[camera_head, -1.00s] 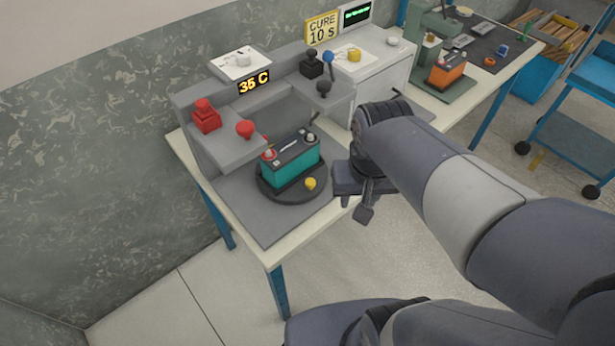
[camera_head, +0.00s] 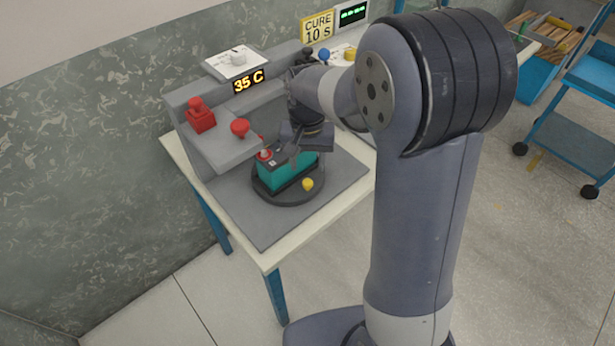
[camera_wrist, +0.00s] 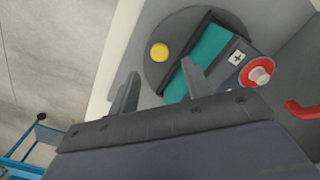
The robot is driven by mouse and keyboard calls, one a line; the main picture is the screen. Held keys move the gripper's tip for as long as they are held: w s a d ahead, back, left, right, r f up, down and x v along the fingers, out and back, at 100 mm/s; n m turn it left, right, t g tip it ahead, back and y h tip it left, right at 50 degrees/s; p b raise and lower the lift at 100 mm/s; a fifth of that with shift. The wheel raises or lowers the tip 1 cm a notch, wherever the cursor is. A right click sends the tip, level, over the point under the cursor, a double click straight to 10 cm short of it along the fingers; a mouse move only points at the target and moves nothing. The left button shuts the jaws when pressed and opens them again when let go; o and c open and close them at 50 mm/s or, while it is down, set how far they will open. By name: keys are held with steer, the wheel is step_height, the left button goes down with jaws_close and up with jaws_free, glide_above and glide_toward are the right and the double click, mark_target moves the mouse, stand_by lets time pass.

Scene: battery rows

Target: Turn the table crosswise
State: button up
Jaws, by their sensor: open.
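A round dark turntable (camera_head: 268,197) sits on the grey plate of the bench, with a yellow knob (camera_head: 307,184) on its near rim. A teal battery with a dark top (camera_head: 285,178) stands on it, slanting across the picture; its red-ringed terminal (camera_head: 264,155) shows at the left end. My gripper (camera_wrist: 162,88) is open and empty, over the turntable. In the wrist view the yellow knob (camera_wrist: 159,52) lies beyond the gap between the fingers, and the right finger overlaps the battery (camera_wrist: 203,60). Whether a finger touches the battery I cannot tell.
A grey stand carries a red block (camera_head: 200,116) and a red knob (camera_head: 240,128) on a shelf left of the battery. A display reading 35 C (camera_head: 248,82) is behind. My arm hides the right part of the bench. A blue cart (camera_head: 570,140) stands far right.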

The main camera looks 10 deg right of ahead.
mark_target(307, 182)
step_height(307, 182, down, 6)
steer(key=shift+f, duration=0.1)
steer(key=shift+c, duration=0.2)
jaws_close()
stand_by(0.4)
